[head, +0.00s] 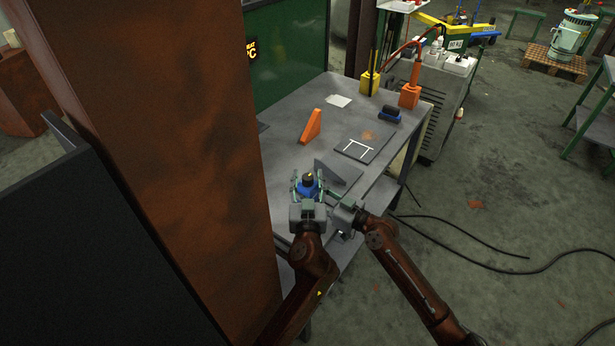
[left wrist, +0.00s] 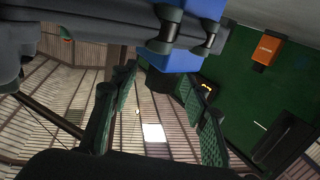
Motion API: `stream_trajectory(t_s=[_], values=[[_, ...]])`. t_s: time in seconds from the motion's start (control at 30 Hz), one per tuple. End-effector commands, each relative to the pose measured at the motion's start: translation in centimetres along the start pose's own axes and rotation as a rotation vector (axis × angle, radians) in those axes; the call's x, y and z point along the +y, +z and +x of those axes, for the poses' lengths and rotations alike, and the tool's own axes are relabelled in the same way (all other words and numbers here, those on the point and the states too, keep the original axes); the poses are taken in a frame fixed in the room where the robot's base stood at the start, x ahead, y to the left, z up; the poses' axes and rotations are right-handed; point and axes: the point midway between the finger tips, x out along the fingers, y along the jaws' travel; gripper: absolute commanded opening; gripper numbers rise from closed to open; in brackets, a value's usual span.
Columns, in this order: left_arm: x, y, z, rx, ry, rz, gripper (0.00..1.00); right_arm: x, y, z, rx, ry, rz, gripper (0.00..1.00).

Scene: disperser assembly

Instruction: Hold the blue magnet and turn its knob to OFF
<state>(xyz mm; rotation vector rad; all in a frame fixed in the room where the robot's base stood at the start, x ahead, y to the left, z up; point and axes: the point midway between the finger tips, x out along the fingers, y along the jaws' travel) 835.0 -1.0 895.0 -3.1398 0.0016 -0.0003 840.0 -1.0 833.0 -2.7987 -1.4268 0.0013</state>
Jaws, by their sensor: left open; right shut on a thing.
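The blue magnet (head: 308,190) stands out in front of the near end of the grey table, with a dark knob carrying a yellow mark (head: 309,176). In the left wrist view the magnet's blue body (left wrist: 185,60) is at the top and the dark knob (left wrist: 160,80) points down from it. My left gripper (head: 307,184) is open, with a finger on each side of the magnet's knob end; its green-padded fingers (left wrist: 160,88) flank the knob with gaps. My right gripper (head: 328,193) is shut on the magnet's body from the right. The knob's setting cannot be read.
The grey table (head: 285,115) holds an orange wedge (head: 312,125), a dark plate with white marks (head: 362,149), a small dark blue block (head: 389,114), and yellow (head: 370,82) and orange (head: 409,95) holders. A rusty column (head: 170,130) stands close on the left. Cables lie on the floor at right.

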Motion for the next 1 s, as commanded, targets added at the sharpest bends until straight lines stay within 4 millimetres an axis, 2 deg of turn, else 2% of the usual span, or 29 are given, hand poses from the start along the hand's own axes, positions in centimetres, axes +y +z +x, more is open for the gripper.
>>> stream_trajectory(t_s=[0.13,0.4,1.0], values=[[-0.05,-0.03,0.79,0.000,-0.001,-0.001,0.42,0.18,-0.15,-0.05,0.003,0.004,-0.001,0.00],[-0.06,0.00,0.87,-0.001,-0.001,-0.002,0.42,0.18,-0.15,-0.04,0.003,0.004,-0.001,0.00],[-0.07,0.00,0.84,-0.001,-0.001,-0.002,0.01,0.17,-0.16,-0.03,0.003,0.003,-0.001,0.00]])
